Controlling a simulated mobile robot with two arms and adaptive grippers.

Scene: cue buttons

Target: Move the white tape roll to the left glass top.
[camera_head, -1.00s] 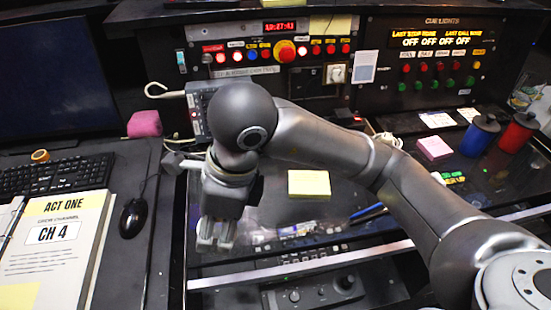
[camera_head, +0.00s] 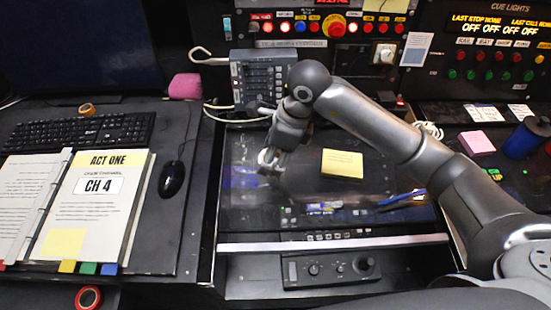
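The dark glass top (camera_head: 300,187) is set in the desk in the middle of the view. My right gripper (camera_head: 269,166) comes in from the right and is over the left part of this glass, left of the yellow notes. A pale, round-edged shape shows at its fingertips. I cannot tell whether this is the white tape roll or the finger pads, nor whether the fingers are open or shut. I see no other clear white tape roll. A white loop (camera_head: 430,130) right of the arm looks like a cable coil. My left gripper is not in view.
Yellow notes (camera_head: 342,163) and blue pens (camera_head: 402,198) lie on the glass. A mouse (camera_head: 171,179), keyboard (camera_head: 80,131), open binder (camera_head: 97,205) and orange tape roll (camera_head: 87,109) are at left. A red tape roll (camera_head: 88,298) is below. A keypad unit (camera_head: 262,78) stands behind the gripper.

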